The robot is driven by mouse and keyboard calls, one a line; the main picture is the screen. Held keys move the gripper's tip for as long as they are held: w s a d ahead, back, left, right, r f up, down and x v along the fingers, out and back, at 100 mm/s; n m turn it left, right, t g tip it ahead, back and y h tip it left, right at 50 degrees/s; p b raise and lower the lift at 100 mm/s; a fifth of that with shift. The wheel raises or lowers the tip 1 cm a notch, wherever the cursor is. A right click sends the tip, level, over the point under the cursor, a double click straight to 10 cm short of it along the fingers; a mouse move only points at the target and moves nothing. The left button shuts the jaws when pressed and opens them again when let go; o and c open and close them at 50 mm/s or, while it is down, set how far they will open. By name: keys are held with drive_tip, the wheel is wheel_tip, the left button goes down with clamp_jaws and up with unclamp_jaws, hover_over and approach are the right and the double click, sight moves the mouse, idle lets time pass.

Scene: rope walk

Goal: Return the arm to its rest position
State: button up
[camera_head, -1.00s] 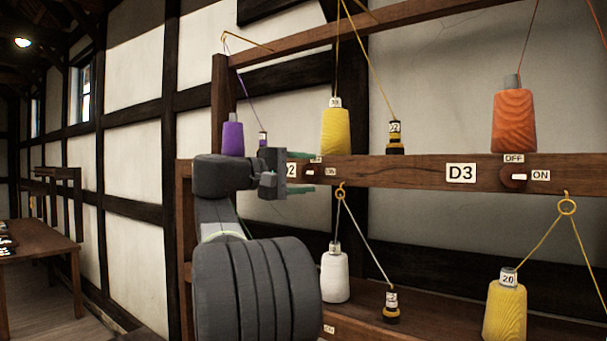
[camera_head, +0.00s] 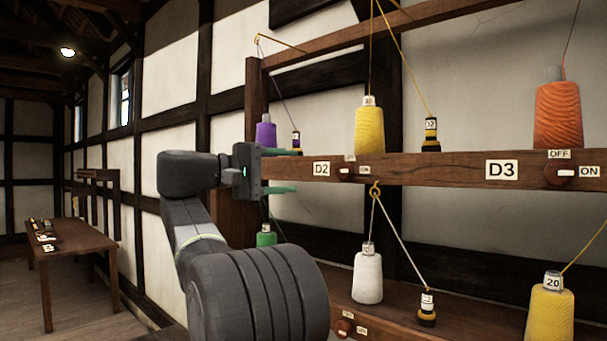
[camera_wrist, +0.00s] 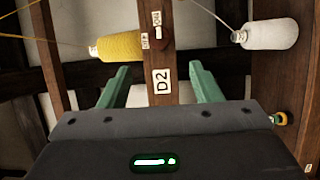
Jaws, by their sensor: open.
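My gripper (camera_head: 284,170) is in the head view in front of the left end of the rack's upper rail, left of the D2 label (camera_head: 321,169). Its two green fingers are apart, with nothing between them that I can make out. In the wrist view my gripper (camera_wrist: 158,88) points at the rail, and the D2 label (camera_wrist: 162,81) shows between the open fingers. My arm is bent, its forearm raised from the large dark joint at the bottom of the head view.
The wooden rack (camera_head: 440,170) holds a yellow cone (camera_head: 369,132), an orange cone (camera_head: 558,115), a white cone (camera_head: 367,278) and a purple cone (camera_head: 266,135), with threads strung above. Switches sit on the rail. A table (camera_head: 75,238) stands far left, with open floor before it.

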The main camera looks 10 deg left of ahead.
sight(340, 171)
drive_tip(key=shift+s+a, duration=0.25)
drive_tip(key=shift+a, duration=0.1)
drive_tip(key=shift+d, duration=0.1)
drive_tip(key=p+x, duration=0.1)
drive_tip(key=x, duration=1.2)
drive_tip(key=shift+w+d, duration=0.2)
drive_tip(key=shift+d, duration=0.15)
drive_tip(key=shift+a, duration=0.1)
